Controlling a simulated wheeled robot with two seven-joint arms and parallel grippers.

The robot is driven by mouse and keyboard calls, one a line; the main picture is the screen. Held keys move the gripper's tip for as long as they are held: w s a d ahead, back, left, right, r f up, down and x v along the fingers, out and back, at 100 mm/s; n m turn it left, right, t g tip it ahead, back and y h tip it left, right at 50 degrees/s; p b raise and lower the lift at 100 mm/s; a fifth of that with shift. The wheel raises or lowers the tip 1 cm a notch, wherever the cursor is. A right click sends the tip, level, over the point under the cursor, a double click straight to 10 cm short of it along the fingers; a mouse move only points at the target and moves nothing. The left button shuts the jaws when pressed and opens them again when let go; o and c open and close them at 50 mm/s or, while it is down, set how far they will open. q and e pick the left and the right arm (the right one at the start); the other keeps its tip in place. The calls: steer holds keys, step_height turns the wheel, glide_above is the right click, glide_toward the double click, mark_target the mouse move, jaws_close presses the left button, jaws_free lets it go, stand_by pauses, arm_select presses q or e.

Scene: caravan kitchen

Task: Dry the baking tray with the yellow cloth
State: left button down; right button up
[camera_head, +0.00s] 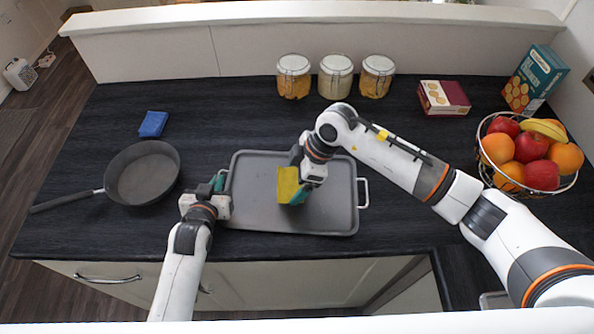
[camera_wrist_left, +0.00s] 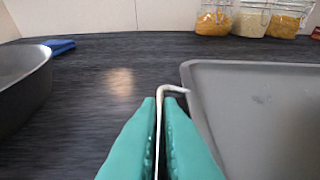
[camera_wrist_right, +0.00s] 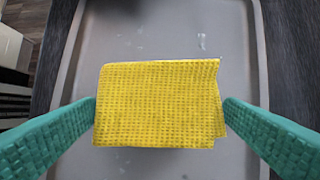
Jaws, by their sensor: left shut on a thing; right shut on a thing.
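The grey baking tray (camera_head: 335,212) lies flat on the dark counter, with a wire handle at each short end. My left gripper (camera_head: 219,186) is shut on the tray's left handle; the left wrist view shows the handle (camera_wrist_left: 170,90) between its green fingers (camera_wrist_left: 160,125). My right gripper (camera_head: 296,190) is over the middle of the tray, shut on the yellow cloth (camera_head: 287,184). In the right wrist view the cloth (camera_wrist_right: 160,103) spans between the green fingers (camera_wrist_right: 160,122) above the tray. A few small pale marks show on the tray (camera_wrist_right: 205,42). I cannot tell whether the cloth touches the tray.
A black frying pan (camera_head: 142,172) and a folded blue cloth (camera_head: 153,124) lie to the left. Several jars (camera_head: 336,77) stand at the back. A fruit basket (camera_head: 530,153), a box (camera_head: 534,78) and a smaller packet (camera_head: 443,98) are on the right.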

mark_target(267, 181)
steer(key=shift+f, duration=0.55)
steer(key=shift+f, duration=0.7)
steer(key=shift+s, duration=0.1)
